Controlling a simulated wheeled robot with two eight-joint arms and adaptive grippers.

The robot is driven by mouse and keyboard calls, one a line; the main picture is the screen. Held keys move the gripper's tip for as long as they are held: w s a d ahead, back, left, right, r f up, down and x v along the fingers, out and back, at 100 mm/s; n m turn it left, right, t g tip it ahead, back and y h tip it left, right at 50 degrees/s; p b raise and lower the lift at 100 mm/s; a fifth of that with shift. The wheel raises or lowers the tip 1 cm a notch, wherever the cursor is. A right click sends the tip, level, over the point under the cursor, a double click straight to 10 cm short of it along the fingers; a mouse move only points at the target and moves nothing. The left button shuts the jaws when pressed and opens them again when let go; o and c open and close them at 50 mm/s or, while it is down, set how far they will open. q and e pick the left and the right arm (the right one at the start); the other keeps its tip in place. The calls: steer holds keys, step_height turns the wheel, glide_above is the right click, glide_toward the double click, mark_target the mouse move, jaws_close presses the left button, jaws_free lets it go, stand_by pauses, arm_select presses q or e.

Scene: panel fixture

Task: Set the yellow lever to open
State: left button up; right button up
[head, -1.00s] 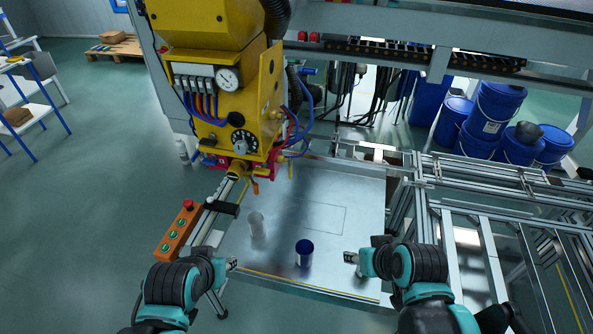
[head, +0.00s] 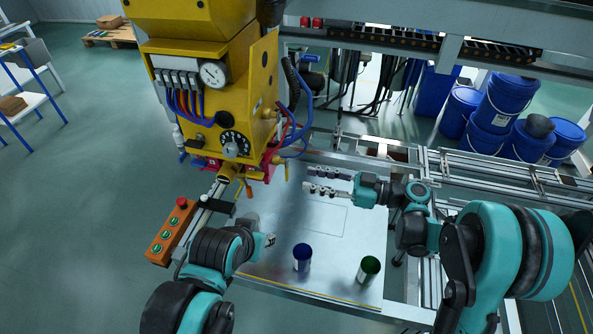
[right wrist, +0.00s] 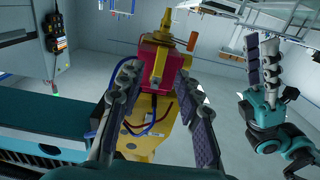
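The yellow machine (head: 200,80) stands at the upper left in the head view, with a red block (head: 262,168) at its lower end. Small yellow levers hang at this block, one in front (head: 249,188) and one on its right side (head: 286,172); which one the task means I cannot tell. My right gripper (head: 308,178) is open and empty, right of the block and apart from it. In the right wrist view the red block (right wrist: 160,70) and a yellow stem (right wrist: 167,28) appear between and beyond its spread fingers. My left gripper (head: 271,240) is low, over the table's left side.
A blue jar (head: 302,257) and a green jar (head: 369,268) stand on the metal table (head: 320,285). An orange button box (head: 172,232) is at left. Blue drums (head: 497,105) stand behind the rails.

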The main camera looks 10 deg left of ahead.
mark_target(287, 180)
steer(key=a+b, duration=0.2)
steer(key=a, duration=0.5)
steer(key=shift+w+a, duration=0.1)
steer(key=shift+a, duration=0.3)
jaws_close()
